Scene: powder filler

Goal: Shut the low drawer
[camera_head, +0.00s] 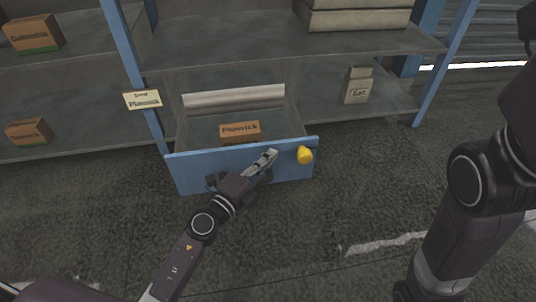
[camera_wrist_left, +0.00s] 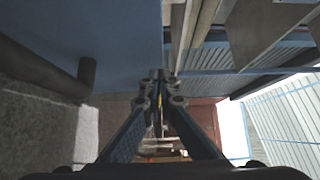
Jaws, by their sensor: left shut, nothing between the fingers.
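The low drawer stands pulled out from under the shelf, its blue front (camera_head: 190,172) facing me. A yellow knob (camera_head: 305,155) sits on the right part of that front. A small brown box (camera_head: 240,131) lies inside the drawer. My left gripper (camera_head: 272,154) is shut and empty, in front of the drawer front and left of the knob. I cannot tell whether it touches the front. In the left wrist view its fingertips (camera_wrist_left: 158,75) are together, with a blue panel (camera_wrist_left: 90,35) close at the upper left. My right gripper is out of view.
Blue posts (camera_head: 133,65) and grey shelves (camera_head: 210,48) frame the drawer. A label (camera_head: 142,99) hangs on the left post. A bag (camera_head: 357,86) stands on the shelf to the right. Boxes (camera_head: 33,33) stand at the left. The floor (camera_head: 340,200) before the drawer is clear.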

